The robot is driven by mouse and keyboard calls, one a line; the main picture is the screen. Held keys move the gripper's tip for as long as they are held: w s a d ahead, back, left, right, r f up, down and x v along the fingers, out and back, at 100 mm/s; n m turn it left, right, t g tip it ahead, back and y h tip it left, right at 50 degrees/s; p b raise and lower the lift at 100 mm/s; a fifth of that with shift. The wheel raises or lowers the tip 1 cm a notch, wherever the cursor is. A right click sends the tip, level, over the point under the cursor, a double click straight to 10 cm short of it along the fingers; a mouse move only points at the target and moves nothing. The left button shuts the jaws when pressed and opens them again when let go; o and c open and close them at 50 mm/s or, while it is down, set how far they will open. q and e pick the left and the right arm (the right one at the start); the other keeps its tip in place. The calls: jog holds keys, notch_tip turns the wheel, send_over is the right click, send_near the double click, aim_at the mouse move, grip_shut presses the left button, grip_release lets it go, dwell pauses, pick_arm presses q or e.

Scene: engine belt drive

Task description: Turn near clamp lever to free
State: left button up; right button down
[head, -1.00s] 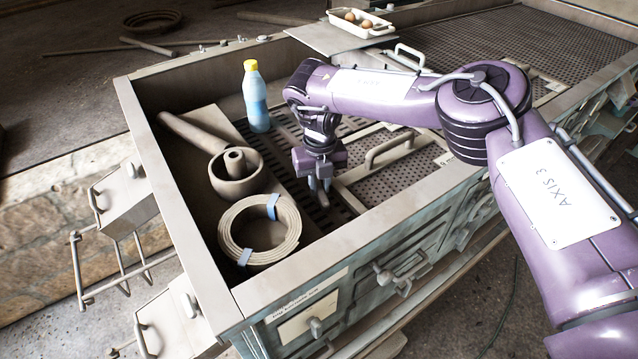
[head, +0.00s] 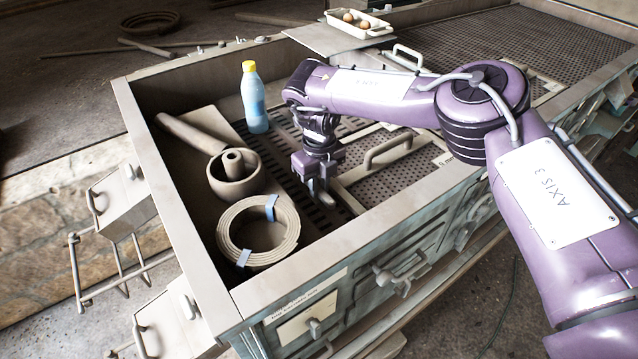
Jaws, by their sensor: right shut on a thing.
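My right gripper (head: 319,196) reaches down into the open bay of the bench, beside the slotted floor and the perforated plate. Its fingers are closed on a small part, apparently the near clamp lever, which the fingers and wrist mostly hide. I cannot tell the lever's angle. My left gripper is not in view.
A blue bottle with a yellow cap (head: 254,98), a brown cup-shaped part (head: 235,178) and a coiled belt with blue ties (head: 232,214) stand left of the gripper. A bar handle (head: 388,151) rises to its right. The bay's front rim (head: 300,266) is close by.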

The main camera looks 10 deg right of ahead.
jog(key=c, duration=1.3)
grip_release()
jog(key=shift+r, duration=0.1)
jog(key=shift+w+r, duration=0.1)
jog(key=shift+r, duration=0.2)
notch_tip(320, 180, up, 7)
jog(key=shift+b, duration=1.15)
